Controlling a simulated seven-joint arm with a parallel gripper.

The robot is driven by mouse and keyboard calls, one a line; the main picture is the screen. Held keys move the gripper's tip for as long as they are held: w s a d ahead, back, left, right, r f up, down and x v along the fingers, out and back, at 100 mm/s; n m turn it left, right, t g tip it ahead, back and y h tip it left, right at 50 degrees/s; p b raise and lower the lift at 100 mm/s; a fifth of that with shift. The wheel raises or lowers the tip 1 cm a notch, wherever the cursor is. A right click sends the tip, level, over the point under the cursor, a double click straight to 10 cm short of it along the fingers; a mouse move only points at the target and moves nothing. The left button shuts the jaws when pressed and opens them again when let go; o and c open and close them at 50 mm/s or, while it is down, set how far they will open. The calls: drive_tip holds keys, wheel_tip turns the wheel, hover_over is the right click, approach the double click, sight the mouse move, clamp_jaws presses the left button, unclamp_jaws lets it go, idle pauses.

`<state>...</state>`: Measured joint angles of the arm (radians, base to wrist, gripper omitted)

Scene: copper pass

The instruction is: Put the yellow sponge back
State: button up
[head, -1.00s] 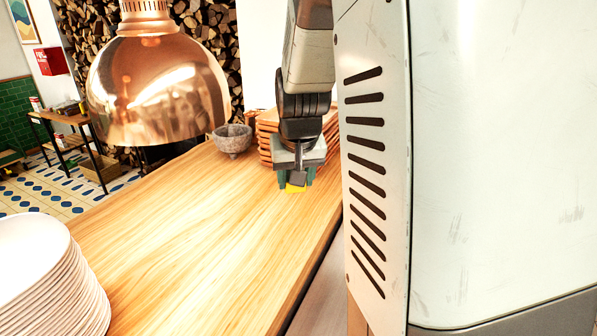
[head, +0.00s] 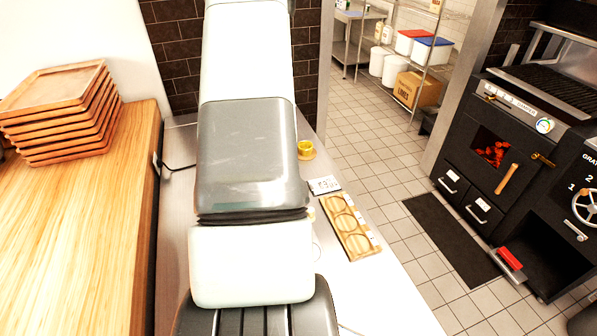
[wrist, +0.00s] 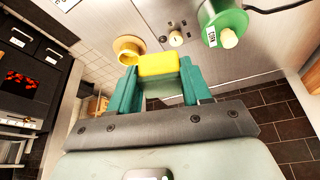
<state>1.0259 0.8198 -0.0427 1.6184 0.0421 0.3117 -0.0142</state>
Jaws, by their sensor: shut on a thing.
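The yellow sponge (wrist: 158,64) is held between the teal fingers of my gripper (wrist: 158,80) in the wrist view. My gripper is shut on it. In the head view my own arm covers the middle of the picture and hides the gripper and the sponge. A yellow cup-like holder (wrist: 130,48) stands on the steel counter just left of the sponge in the wrist view. A yellow round piece on a tan base (head: 305,149) shows on the counter right of my arm in the head view.
A green container (wrist: 226,22) with a label stands on the counter right of the sponge. A wooden board with round recesses (head: 347,226) and a small written card (head: 325,185) lie right of my arm. Stacked wooden trays (head: 62,112) stand on the wooden counter at left.

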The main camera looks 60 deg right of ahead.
drive_tip(key=s+d+f+m, duration=0.1)
drive_tip(key=s+d+f, duration=0.2)
drive_tip(key=s+d, duration=0.15)
drive_tip(key=shift+s+a+f, duration=0.1)
drive_tip(key=shift+a+f, duration=0.05)
drive_tip(key=shift+f, duration=1.45)
drive_tip(key=shift+s+a+f, duration=0.1)
drive_tip(key=shift+f, duration=1.45)
drive_tip(key=shift+s+a+f, duration=0.1)
drive_tip(key=shift+a+f, duration=0.05)
drive_tip(key=shift+f, duration=1.45)
drive_tip(key=shift+f, duration=0.15)
drive_tip(key=o, duration=1)
drive_tip(key=v, duration=1.2)
drive_tip(key=shift+w+a, duration=0.1)
drive_tip(key=shift+w, duration=0.05)
